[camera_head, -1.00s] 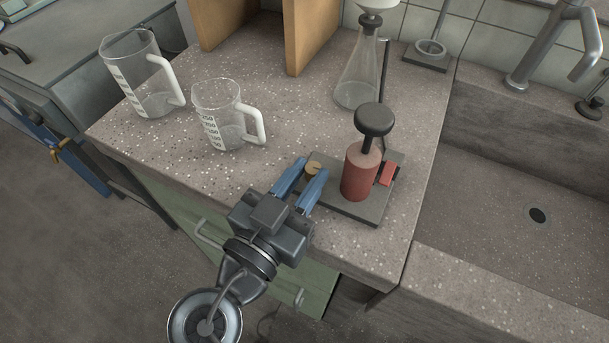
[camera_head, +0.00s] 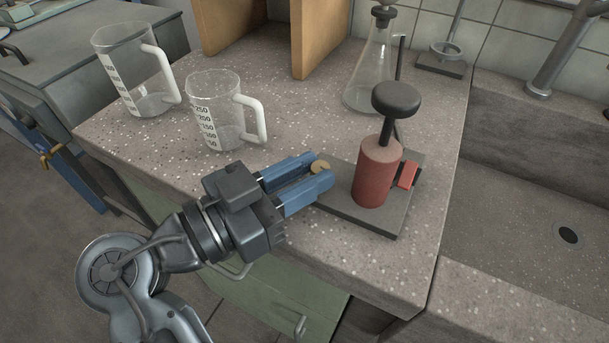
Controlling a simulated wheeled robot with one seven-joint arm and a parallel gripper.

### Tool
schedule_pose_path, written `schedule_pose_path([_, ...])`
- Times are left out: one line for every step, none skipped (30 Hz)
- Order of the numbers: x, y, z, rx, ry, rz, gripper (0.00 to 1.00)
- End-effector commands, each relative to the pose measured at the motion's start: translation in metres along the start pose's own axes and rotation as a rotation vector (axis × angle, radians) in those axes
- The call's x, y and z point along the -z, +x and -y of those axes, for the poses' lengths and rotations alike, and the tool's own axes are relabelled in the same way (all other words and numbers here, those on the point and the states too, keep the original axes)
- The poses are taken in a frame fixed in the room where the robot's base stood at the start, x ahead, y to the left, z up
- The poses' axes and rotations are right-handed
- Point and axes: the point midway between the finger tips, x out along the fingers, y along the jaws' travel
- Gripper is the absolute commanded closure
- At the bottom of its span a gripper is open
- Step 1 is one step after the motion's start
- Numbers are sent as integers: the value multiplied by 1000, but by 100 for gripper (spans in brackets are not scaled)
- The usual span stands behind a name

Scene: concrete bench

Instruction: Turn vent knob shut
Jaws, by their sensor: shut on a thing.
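The plate (camera_head: 362,214) carries a red cylinder (camera_head: 377,176) with a black mushroom-shaped handle (camera_head: 396,99) on top. My gripper (camera_head: 322,172) has come in from the left, with its two blue fingers on either side of the knob, shut on it. The lower part of the knob is hidden by the fingers.
Two clear measuring jugs (camera_head: 222,112) (camera_head: 135,75) stand at the left on the speckled bench (camera_head: 300,245). A conical flask (camera_head: 372,75) stands behind the pump. A small red block (camera_head: 408,175) is right of the cylinder. A sink (camera_head: 535,190) lies at the right.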

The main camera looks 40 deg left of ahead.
Motion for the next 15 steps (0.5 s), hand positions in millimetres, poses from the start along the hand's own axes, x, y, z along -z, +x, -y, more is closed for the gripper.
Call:
schedule_pose_path([0,0,0,0,0,1,100])
schedule_pose_path([0,1,0,0,0,1,100])
schedule_pose_path([0,1,0,0,0,1,72])
schedule_pose_path([0,0,0,0,0,1,69])
schedule_pose_path([0,0,0,0,0,1,66])
schedule_pose_path([0,0,0,0,0,1,62])
schedule_pose_path([0,0,0,1,0,1,60])
schedule_pose_path([0,0,0,1,0,0,57])
schedule_pose_path([0,0,0,1,0,0,53])
schedule_pose_path([0,0,0,1,0,0,50])
schedule_pose_path([0,0,0,1,0,0,49])
schedule_pose_path([0,0,0,1,0,0,49])
schedule_pose_path([0,0,0,1,0,0,49])
schedule_pose_path([0,0,0,1,0,0,49])
schedule_pose_path([0,0,0,1,0,0,49])
